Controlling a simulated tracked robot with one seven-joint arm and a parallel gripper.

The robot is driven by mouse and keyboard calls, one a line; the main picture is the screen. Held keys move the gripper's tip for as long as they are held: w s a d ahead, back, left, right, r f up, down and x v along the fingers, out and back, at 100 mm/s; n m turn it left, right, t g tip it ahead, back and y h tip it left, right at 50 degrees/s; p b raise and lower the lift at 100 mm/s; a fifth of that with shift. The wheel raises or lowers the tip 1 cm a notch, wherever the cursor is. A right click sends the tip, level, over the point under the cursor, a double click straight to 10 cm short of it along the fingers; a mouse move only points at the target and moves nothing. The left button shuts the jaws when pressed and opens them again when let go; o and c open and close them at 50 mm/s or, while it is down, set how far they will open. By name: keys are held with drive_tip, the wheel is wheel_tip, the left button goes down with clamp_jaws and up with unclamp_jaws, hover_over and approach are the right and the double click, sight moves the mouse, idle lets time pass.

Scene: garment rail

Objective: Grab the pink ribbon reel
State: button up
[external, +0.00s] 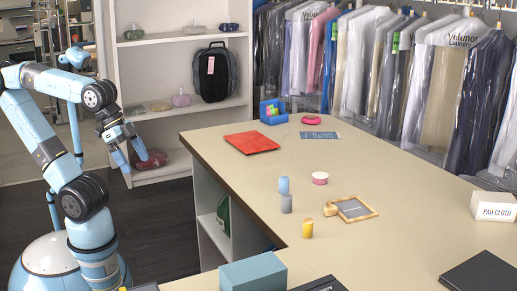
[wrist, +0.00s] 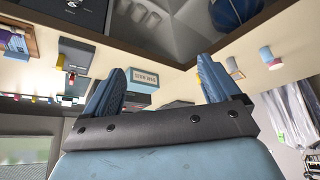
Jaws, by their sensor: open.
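A short white reel with a pink band (external: 320,178) stands on the beige counter (external: 400,200), behind and right of the light blue cylinder. A flat magenta ring-like disc (external: 311,120) lies at the counter's back edge, right of a blue bin. I cannot tell for sure which of the two is the ribbon reel. My gripper (external: 133,157) hangs left of the counter, in front of the shelf, well apart from both. In the wrist view my gripper (wrist: 165,88) has its two fingers spread wide with nothing between them. I cannot pick out the reel there.
Blue (external: 284,185), grey (external: 286,204) and yellow (external: 307,229) cylinders stand near the counter's left edge. A wooden frame (external: 354,208) lies beside them. A red folder (external: 252,143) and the blue bin (external: 272,114) are further back. Bagged garments (external: 440,85) hang behind.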

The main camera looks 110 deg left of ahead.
drive_tip(key=w+a+n+h, duration=0.1)
drive_tip(key=w+a+n, duration=0.35)
drive_tip(key=w, duration=0.35)
drive_tip(key=w+a+n+h, duration=0.25)
drive_tip(key=w+n, duration=0.25)
drive_tip(key=w, duration=0.3)
drive_tip(key=w+a+n+h, duration=0.1)
drive_tip(key=w+a+n, duration=0.3)
drive_tip(key=w, duration=0.4)
drive_tip(key=n+t+y, duration=0.2)
drive_tip(key=n+t, duration=0.6)
drive_tip(key=n, duration=1.2)
approach(316, 174)
drive_tip(key=shift+v, duration=0.8)
drive_tip(key=shift+f, duration=0.2)
drive_tip(key=x, duration=0.8)
drive_tip(key=shift+w+d+f, duration=0.1)
drive_tip(key=shift+w+f, duration=0.05)
drive_tip(key=shift+f, duration=0.05)
drive_tip(key=shift+r+x, duration=0.15)
drive_tip(key=shift+x, duration=1.15)
drive_tip(key=shift+r+x, duration=0.1)
drive_tip(key=shift+x, duration=1.15)
drive_tip(key=shift+w, duration=0.1)
